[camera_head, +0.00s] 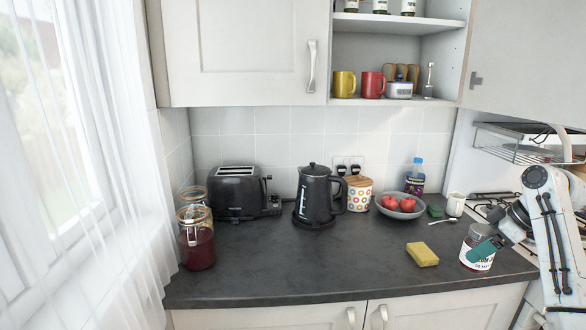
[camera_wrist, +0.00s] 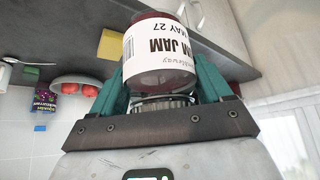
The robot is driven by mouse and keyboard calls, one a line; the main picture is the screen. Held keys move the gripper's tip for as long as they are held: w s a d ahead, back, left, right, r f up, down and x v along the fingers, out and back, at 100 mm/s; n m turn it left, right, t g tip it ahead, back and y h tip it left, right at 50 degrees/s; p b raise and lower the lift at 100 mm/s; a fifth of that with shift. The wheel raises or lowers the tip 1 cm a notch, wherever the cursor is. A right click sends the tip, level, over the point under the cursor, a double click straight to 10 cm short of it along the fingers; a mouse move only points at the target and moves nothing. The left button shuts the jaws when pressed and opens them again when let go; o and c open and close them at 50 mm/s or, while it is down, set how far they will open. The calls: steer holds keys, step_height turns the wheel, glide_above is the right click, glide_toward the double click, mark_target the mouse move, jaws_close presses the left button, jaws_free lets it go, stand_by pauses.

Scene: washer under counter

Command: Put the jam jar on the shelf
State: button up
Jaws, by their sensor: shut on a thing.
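The jam jar (camera_head: 476,262) has dark red contents and a white label. It is at the right front of the counter in the head view; whether it touches the counter is unclear. My gripper (camera_head: 485,246) is shut on it. In the wrist view the jar (camera_wrist: 162,52) sits between the teal fingers of my gripper (camera_wrist: 163,80), its lid end towards the palm and its label print upside down. The open shelf (camera_head: 400,22) is in the wall cabinet at the top, with several small jars on its upper board. Mugs stand on its lower board (camera_head: 440,101).
A yellow sponge (camera_head: 422,254) lies left of the jar. A fruit bowl (camera_head: 382,209), kettle (camera_head: 316,197), toaster (camera_head: 238,192) and glass jar (camera_head: 197,245) stand farther back or left. Cabinet doors (camera_head: 240,50) flank the shelf. The counter's middle front (camera_head: 310,265) is clear.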

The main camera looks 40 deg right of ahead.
steer(key=w+a+f+m, duration=0.1)
steer(key=w+a+f, duration=0.3)
steer(key=a+f, duration=0.3)
steer(key=w+a+f+m+h, duration=0.1)
steer(key=w+a+f, duration=0.3)
steer(key=a+f, duration=0.4)
steer(key=w+a+f, duration=0.5)
steer(key=a+f, duration=0.2)
steer(key=s+a+f, duration=0.1)
steer(key=a+f, duration=0.3)
steer(key=a, duration=1)
steer(key=s+a+f, duration=0.2)
steer(key=a+f, duration=0.2)
steer(key=a, duration=1.1)
steer(key=shift+s+m, duration=0.2)
steer(key=shift+m, duration=0.1)
